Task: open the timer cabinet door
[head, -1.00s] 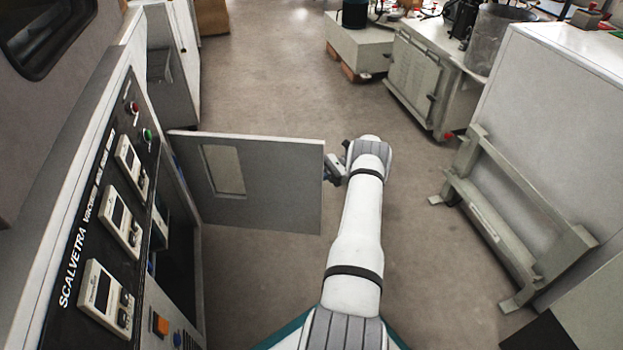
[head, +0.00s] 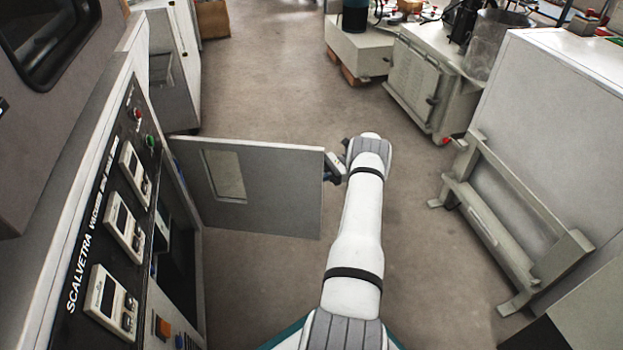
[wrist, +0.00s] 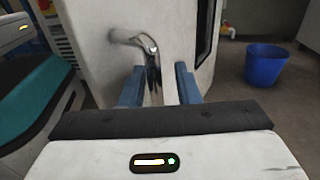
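The timer cabinet door (head: 275,190) is a grey panel with a small window, swung well out from the cabinet front (head: 105,215). The cabinet's dark interior shows behind its hinge side. My gripper (head: 335,167) is at the door's free edge, partly hidden by my arm. In the wrist view, my gripper's two blue fingers (wrist: 160,85) are apart. A curved metal handle (wrist: 152,60) on a pale panel (wrist: 105,45) shows between and just beyond them. I cannot tell whether the fingers touch the handle.
A grey cabinet with a rail frame (head: 515,230) stands to the right. A bench cabinet (head: 425,80) stands at the back right, another cabinet (head: 170,75) beyond the door. Open floor (head: 270,90) lies ahead. The wrist view shows a blue bucket (wrist: 265,66).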

